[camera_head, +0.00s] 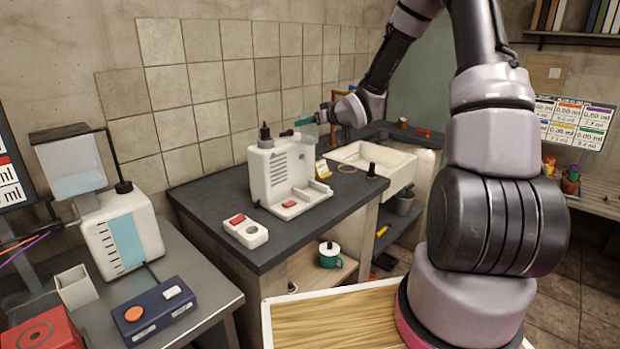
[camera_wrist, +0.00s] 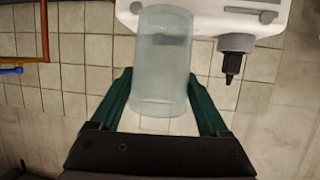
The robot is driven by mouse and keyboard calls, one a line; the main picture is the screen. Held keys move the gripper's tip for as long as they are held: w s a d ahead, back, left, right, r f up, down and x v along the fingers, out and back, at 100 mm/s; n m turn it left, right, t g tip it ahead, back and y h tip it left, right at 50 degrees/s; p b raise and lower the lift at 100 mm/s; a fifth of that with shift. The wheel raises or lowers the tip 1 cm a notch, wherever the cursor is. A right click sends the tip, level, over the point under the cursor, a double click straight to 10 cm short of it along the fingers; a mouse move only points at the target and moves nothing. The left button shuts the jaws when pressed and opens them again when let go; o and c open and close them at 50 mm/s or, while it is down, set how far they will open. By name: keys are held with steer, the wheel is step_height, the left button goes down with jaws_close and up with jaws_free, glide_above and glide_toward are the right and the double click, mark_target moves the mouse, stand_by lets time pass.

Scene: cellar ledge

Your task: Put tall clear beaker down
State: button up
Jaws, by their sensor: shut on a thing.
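The tall clear beaker (camera_wrist: 160,75) is a pale, see-through cylinder in the wrist view. My gripper (camera_wrist: 160,82) is shut on it, with one dark green finger on each side. In the head view my gripper (camera_head: 322,115) is above the dark counter, beside the top of the white machine. The beaker shows there only as a faint greenish shape (camera_head: 305,121) at the fingers. The beaker appears held in the air, and I see no surface touching its base. Its tilt is hard to tell.
The white machine (camera_head: 275,172) stands on the dark counter (camera_head: 215,205) with a small base in front. A white switch box (camera_head: 245,231) lies at its front left. A sink (camera_head: 372,162) is to the right. Counter at the left is clear.

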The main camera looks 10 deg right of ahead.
step_height(320, 180, down, 19)
stand_by(0.4)
steer(key=o, duration=1.3)
steer(key=shift+f, duration=0.1)
steer(key=v, duration=1.1)
steer(key=s+d+r+m+g+h, duration=0.25)
steer(key=s+r+h, duration=0.2)
steer(key=r, duration=0.65)
steer(key=s+d+r+m+g+h, duration=0.1)
steer(key=s+d+r+m+h, duration=0.3)
steer(key=r, duration=0.8)
steer(key=s+a+r+m+y, duration=0.1)
steer(key=s+a+r, duration=0.1)
steer(key=s, duration=0.5)
steer(key=s+a+r+m+g+y, duration=0.1)
steer(key=s+r, duration=0.4)
steer(key=s, duration=0.3)
steer(key=s+a+r+m+g+y, duration=0.1)
steer(key=s+a+r+y, duration=0.1)
steer(key=s, duration=0.5)
steer(key=shift+s+a+r, duration=0.15)
steer(key=shift+r, duration=0.15)
steer(key=shift+s+a+r, duration=0.15)
steer(key=shift+r, duration=0.2)
